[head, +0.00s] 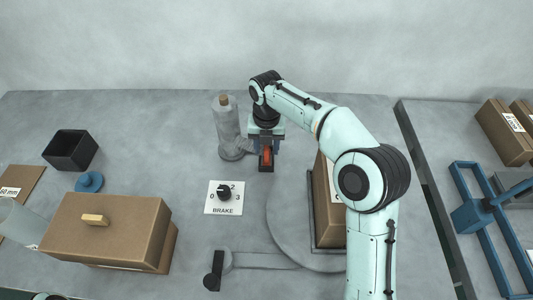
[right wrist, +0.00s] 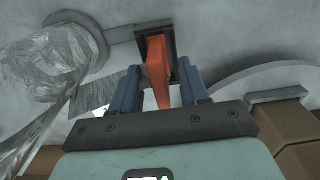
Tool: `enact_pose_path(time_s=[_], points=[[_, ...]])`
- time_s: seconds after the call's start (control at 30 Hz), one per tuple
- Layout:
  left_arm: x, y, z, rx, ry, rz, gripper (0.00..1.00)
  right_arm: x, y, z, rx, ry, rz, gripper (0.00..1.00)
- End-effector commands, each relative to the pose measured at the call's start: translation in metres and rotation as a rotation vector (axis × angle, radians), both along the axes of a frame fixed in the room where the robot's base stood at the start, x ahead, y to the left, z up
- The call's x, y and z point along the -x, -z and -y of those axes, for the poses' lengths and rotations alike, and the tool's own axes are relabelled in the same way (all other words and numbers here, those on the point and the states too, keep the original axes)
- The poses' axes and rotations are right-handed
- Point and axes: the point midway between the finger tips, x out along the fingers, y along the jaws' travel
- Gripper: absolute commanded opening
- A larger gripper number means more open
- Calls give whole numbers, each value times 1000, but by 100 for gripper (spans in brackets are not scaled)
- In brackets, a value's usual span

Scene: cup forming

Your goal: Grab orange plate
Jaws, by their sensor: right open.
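The orange plate (head: 267,155) stands in a dark holder (head: 266,167) on the grey table, just below my right gripper in the head view. The right wrist view shows the orange plate (right wrist: 158,72) as a thin upright piece rising from the dark frame. My right gripper (head: 267,147) is open, with its blue fingers one on each side of the plate. In the right wrist view a gap shows between the fingers (right wrist: 159,80) and the plate; contact is not visible. My left gripper is not in view.
A wrapped film roll (head: 227,125) stands close left of my right gripper. A brake dial (head: 224,197) sits below. A brown box (head: 328,205) stands on a round turntable (head: 285,225) to the right. A large brown box (head: 105,235) and black bin (head: 70,150) are left.

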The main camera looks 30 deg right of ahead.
Motion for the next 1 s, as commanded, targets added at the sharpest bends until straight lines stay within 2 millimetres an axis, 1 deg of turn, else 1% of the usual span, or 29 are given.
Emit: enact_pose_path(time_s=[0.07, 0.1, 0.17, 0.2, 0.23, 0.53, 0.63, 0.77, 0.9, 1.0], points=[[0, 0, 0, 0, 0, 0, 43, 0, 0, 0, 0, 0, 0, 45], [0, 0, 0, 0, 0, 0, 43, 0, -1, 0, 0, 0, 0, 41], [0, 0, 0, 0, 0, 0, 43, 0, -1, 0, 0, 0, 0, 22], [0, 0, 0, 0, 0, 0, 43, 0, -1, 0, 0, 0, 0, 9], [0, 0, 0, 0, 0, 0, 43, 0, -1, 0, 0, 0, 0, 0], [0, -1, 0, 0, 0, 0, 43, 0, -2, 0, 0, 0, 1, 0], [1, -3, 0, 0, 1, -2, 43, -1, -9, 0, 0, 0, 4, 0], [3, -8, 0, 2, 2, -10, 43, -1, -32, 0, 0, 0, 6, 0], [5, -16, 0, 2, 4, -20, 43, -1, -63, 0, -1, 0, 6, 0], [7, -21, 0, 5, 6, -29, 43, -1, -80, 0, 0, 0, 4, 0]])
